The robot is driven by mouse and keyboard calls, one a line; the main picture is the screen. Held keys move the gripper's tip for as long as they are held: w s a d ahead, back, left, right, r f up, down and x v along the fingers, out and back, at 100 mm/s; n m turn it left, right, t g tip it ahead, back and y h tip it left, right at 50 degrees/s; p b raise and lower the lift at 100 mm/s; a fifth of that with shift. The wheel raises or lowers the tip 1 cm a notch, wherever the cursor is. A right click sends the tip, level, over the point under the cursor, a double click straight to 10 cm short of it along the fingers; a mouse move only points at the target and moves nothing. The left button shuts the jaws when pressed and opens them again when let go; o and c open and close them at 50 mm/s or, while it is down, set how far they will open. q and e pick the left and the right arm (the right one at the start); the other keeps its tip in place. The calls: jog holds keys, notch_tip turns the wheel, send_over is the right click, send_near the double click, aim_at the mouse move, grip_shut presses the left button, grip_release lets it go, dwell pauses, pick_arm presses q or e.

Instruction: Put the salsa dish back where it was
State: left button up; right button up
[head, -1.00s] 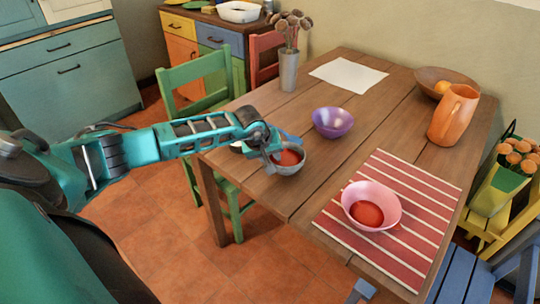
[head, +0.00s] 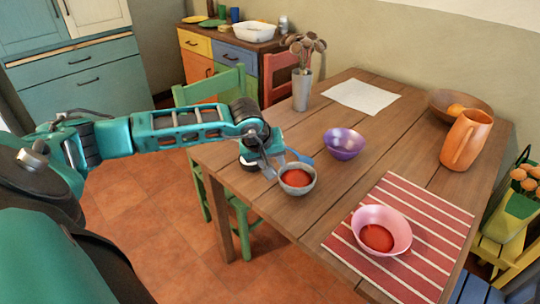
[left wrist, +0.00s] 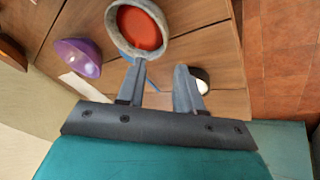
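A grey bowl (head: 297,191) with red sauce, which looks like the salsa dish, stands upright on the wooden table near its left edge. It also shows at the top of the left wrist view (left wrist: 163,46). My left gripper (head: 277,170) is just left of this bowl in the head view. In the left wrist view its two fingers (left wrist: 160,68) are spread with no bowl between them. One fingertip is close to the bowl's rim; I cannot tell if it touches. A pink bowl (head: 399,222), also with red contents, sits on the striped mat (head: 432,208). My right gripper is out of view.
A purple bowl (head: 343,145), an orange pitcher (head: 466,140), a wooden bowl (head: 450,100), a white sheet (head: 361,96) and a vase (head: 301,88) stand farther back. A blue utensil (head: 300,157) lies behind the grey bowl. A small black-and-white object (head: 251,163) is beside my gripper.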

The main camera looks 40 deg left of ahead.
pick_arm(q)
jog(key=s+d+r+n+t+h, duration=0.1)
jog(key=s+d+n+t+h, duration=0.25)
jog(key=d+n+h, duration=0.7)
jog(key=s+d+r+n+t+h, duration=0.1)
jog(key=s+d+n+t+h, duration=0.25)
jog(key=d+n, duration=1.3)
jog(key=s+a+f+n+y, duration=0.2)
jog(key=f+n, duration=0.3)
jog(key=n, duration=0.6)
jog(key=s+a+f+n+g+y, duration=0.1)
jog(key=s+f+n+y, duration=0.4)
jog(key=n, duration=0.6)
jog(key=s+a+f+n+y, duration=0.3)
jog(key=f+n, duration=0.3)
jog(key=n, duration=0.5)
jog(key=shift+s+a+f+n+g+y, duration=0.3)
jog(key=shift+s+a+n+g+y, duration=0.15)
jog(key=shift+y, duration=0.25)
